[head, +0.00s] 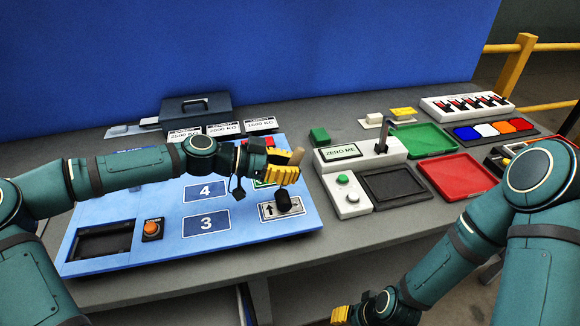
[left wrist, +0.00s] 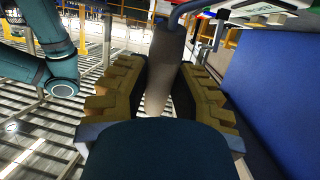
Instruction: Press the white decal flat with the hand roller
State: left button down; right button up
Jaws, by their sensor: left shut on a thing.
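The hand roller has a wooden handle (head: 296,157) and a dark roller head (head: 289,202). My left gripper (head: 283,172) is shut on the handle, which shows between the yellow finger pads in the left wrist view (left wrist: 165,65). The white decal (head: 268,211) with a black arrow lies on the blue panel (head: 150,205), near its right front corner. The roller head is over the right part of the decal and hides some of it; I cannot tell whether it touches. My right gripper (head: 341,315) is at the bottom edge, away from the panel, partly cut off.
On the panel are an orange button (head: 152,228) and a black recess (head: 103,241). Right of it stand a white control box (head: 345,155) with a lever, a green tray (head: 424,140) and a red tray (head: 456,174). A grey toolbox (head: 195,111) stands behind.

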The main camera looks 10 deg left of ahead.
pick_arm(q)
jog(key=shift+f+b, duration=0.4)
jog(key=shift+f, duration=0.1)
dwell(0.5)
